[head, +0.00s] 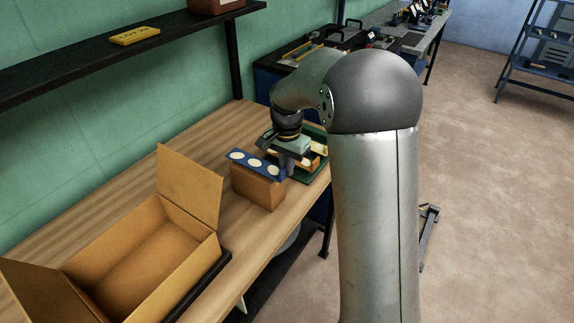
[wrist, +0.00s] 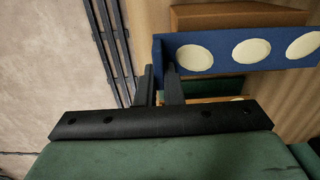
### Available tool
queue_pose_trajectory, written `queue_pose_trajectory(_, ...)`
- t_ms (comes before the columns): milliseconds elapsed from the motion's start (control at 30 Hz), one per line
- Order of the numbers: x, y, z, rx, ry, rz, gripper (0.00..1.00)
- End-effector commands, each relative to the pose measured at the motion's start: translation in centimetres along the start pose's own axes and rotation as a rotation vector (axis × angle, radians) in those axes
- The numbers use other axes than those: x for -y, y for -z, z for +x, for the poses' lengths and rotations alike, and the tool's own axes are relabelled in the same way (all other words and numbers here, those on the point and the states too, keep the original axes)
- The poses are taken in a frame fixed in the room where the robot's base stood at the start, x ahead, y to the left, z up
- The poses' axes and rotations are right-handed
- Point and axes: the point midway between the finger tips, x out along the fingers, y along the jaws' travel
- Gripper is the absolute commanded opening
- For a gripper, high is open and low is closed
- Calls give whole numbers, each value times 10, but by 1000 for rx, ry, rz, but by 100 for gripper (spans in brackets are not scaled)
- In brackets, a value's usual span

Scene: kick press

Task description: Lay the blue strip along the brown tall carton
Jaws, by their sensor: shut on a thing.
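The blue strip (head: 255,163) has a row of cream discs on its face. It also shows in the wrist view (wrist: 220,52), running right from the jaws. My gripper (head: 284,169) is shut on one end of it; in the wrist view the fingers (wrist: 161,82) pinch its left end. The brown tall carton (head: 257,189) stands upright on the wooden bench. In the head view the strip lies over the carton's top; I cannot tell whether they touch. In the wrist view a brown top (wrist: 235,17), which looks like the carton's, shows partly behind the strip.
A green tray (head: 322,172) with pale items stands right behind my gripper. A large open cardboard box (head: 150,257) stands at the front left of the bench (head: 118,205). A black shelf (head: 80,68) with a yellow sign hangs above. Bare bench lies along the wall.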

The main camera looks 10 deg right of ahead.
Motion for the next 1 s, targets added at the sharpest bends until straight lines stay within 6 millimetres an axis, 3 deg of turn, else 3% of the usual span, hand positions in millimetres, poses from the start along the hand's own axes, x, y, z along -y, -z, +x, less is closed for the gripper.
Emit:
queue_pose_trajectory(633, 0, 0, 11, 0, 0, 0, 0)
queue_pose_trajectory(733, 0, 0, 11, 0, 0, 0, 32)
queue_pose_trajectory(1000, 0, 0, 11, 0, 0, 0, 33)
